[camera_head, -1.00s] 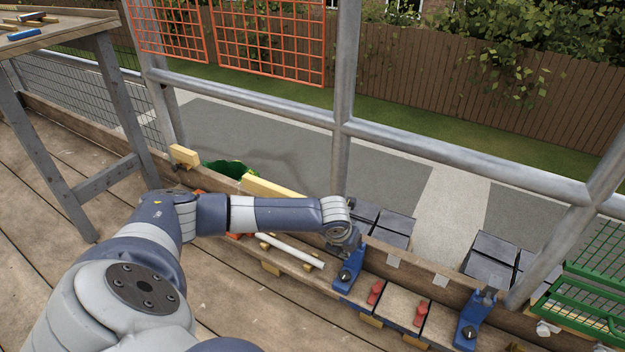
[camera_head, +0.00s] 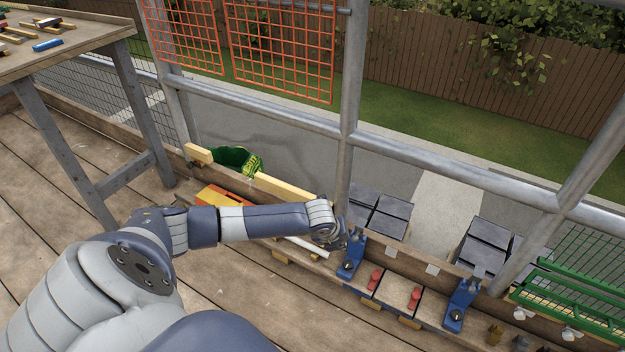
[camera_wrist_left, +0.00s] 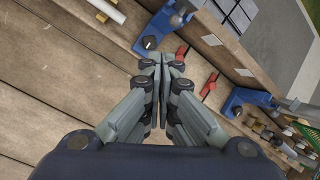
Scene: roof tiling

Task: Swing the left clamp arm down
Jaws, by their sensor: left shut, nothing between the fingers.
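The left blue clamp (camera_head: 348,263) stands upright at the edge of the plank bench; it also shows in the wrist view (camera_wrist_left: 150,38). My left gripper (camera_head: 352,236) is close by its upper part, and my wrist hides some of it in the head view. In the wrist view the fingers (camera_wrist_left: 165,62) are together and empty, below the left clamp and apart from it. Whether the clamp's arm is up or down is too small to tell. A second blue clamp (camera_head: 457,308) stands to the right. My right gripper is not in view.
Two red handles (camera_head: 374,280) (camera_head: 414,298) sit between the clamps. A white tube (camera_head: 308,247) lies to the left. Dark tiles (camera_head: 392,212) lie behind the back board. A scaffold post (camera_head: 350,100) rises close to my left wrist. The plank floor (camera_head: 250,310) in front is clear.

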